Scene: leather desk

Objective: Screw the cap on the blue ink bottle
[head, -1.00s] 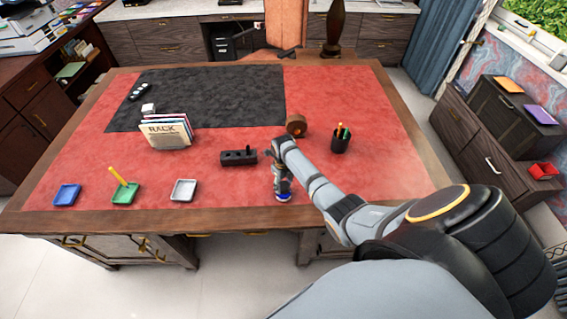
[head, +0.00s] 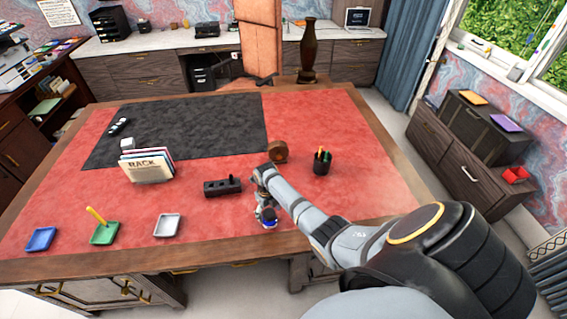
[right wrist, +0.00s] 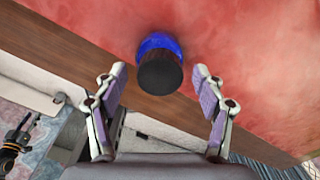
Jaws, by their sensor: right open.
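The blue ink bottle (head: 270,225) stands near the front edge of the desk, mostly hidden by my right gripper (head: 266,213) in the head view. In the right wrist view the blue bottle (right wrist: 157,42) shows behind a dark cylindrical cap (right wrist: 160,73), which appears to be on its top. I cannot tell how tightly the cap sits. My right gripper (right wrist: 159,73) is open, with one finger on each side of the cap and a visible gap on both sides. My left gripper is not in view.
A black block (head: 222,188) lies left of my right gripper. A wooden round object (head: 278,151) and a pen cup (head: 322,162) stand behind it. Blue (head: 40,239), green (head: 105,233) and white (head: 168,226) trays line the front left. The red desktop (head: 365,190) is clear at right.

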